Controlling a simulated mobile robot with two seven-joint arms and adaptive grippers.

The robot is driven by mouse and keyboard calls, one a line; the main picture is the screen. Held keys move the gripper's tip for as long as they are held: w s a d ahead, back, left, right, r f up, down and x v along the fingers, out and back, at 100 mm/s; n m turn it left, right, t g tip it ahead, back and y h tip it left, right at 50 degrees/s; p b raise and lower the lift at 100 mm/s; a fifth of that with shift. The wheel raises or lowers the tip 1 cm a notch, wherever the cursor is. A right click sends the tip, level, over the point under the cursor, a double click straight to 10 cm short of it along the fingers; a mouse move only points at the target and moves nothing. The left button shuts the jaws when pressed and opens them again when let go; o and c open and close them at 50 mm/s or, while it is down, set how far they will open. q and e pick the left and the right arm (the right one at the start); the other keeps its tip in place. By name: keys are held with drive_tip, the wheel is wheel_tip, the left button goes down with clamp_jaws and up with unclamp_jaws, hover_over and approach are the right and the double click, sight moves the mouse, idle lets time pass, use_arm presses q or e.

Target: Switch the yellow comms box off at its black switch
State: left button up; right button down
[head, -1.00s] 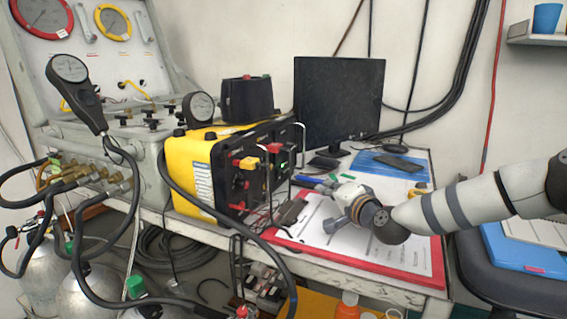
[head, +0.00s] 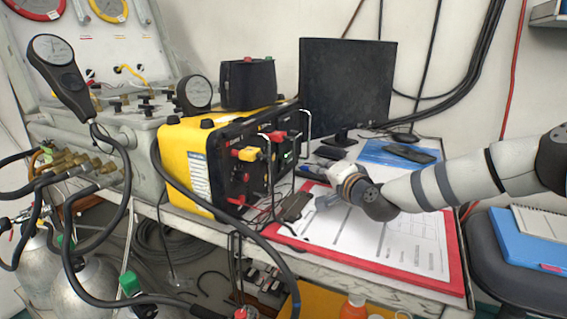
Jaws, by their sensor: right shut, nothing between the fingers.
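The yellow comms box (head: 190,164) stands on the bench left of centre, its black front panel (head: 226,177) facing right. The panel carries a yellow plug (head: 249,154), a red plug (head: 277,136), dark knobs and metal guard bars. I cannot tell which dark part is the black switch; it is too small or hidden. My right gripper (head: 319,203) is shut and empty. It is to the right of the panel, over the clipboard papers, and looks apart from the box. Its wrist partly hides it. My left gripper is not in view.
A red clipboard (head: 456,262) with papers lies under my right arm. A dark monitor (head: 347,88) stands behind. A black hose (head: 208,207) loops across the box's left front. A black item (head: 295,207) lies between box and gripper. A gauge panel (head: 112,62) stands at left.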

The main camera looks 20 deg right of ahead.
sight(283, 164)
drive_tip(key=w+a, duration=0.1)
drive_tip(key=w+a+b, duration=0.1)
drive_tip(key=w+a, duration=0.1)
drive_tip(key=shift+w+r, duration=0.1)
drive_tip(key=shift+w, duration=0.15)
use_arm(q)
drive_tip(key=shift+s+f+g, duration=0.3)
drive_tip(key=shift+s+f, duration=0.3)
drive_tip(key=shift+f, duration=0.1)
use_arm(e)
drive_tip(key=shift+w+a+r, duration=0.25)
drive_tip(key=shift+w+a, duration=0.15)
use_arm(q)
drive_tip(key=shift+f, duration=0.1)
use_arm(e)
drive_tip(key=shift+w+a, duration=0.3)
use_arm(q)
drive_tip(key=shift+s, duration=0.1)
use_arm(e)
drive_tip(key=shift+w+a, duration=0.2)
idle(0.8)
drive_tip(key=shift+r, duration=0.1)
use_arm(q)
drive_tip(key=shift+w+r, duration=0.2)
use_arm(e)
drive_tip(key=shift+s+d, duration=0.5)
drive_tip(key=shift+s, duration=0.05)
